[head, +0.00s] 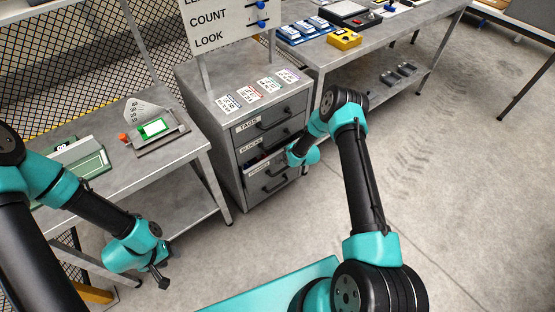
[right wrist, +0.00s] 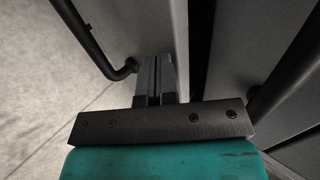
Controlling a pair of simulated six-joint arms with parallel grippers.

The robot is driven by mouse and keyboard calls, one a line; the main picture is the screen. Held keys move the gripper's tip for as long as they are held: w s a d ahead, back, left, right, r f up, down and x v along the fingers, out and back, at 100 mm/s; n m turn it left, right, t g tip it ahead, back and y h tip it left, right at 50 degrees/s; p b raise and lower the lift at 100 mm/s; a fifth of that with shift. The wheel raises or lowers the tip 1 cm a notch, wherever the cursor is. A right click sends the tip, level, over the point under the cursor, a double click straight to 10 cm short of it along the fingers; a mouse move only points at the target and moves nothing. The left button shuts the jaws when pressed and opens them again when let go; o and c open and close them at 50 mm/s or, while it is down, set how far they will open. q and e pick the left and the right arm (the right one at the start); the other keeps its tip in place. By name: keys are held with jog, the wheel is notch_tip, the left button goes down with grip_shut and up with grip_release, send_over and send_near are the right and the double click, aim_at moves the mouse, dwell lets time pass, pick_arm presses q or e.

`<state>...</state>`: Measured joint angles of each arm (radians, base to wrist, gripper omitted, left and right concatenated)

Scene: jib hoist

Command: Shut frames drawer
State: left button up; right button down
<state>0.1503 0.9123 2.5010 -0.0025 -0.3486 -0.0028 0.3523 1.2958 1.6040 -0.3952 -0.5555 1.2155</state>
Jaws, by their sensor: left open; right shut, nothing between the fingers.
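The grey drawer cabinet (head: 238,172) stands in the middle of the head view. Its frames drawer (head: 258,168), under the blocks drawer, is pulled partly out, and a little of its dark, coloured contents shows above its front. My right gripper (head: 291,156) is at the cabinet's front, by the right part of this drawer. In the right wrist view its fingers (right wrist: 155,78) are shut and empty, close to a grey drawer front (right wrist: 130,25) and beside the end of a dark bar handle (right wrist: 92,42). I cannot tell whether they touch. My left gripper (head: 160,277) is open and empty, low at the left.
The tags drawer (head: 270,118) above looks shut. Several cards (head: 260,88) lie on the cabinet top beneath a sign board (head: 225,22). A left bench (head: 180,150) and a right bench (head: 320,55) flank the cabinet. The floor (head: 460,180) at right is clear.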

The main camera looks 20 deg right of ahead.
jog(key=shift+w, duration=0.4)
jog(key=shift+s, duration=0.15)
jog(key=s+f+v, duration=0.1)
jog(key=v, duration=1.1)
jog(key=shift+s+d+f, duration=0.15)
jog(key=shift+s+d, duration=0.2)
jog(key=shift+s, duration=0.25)
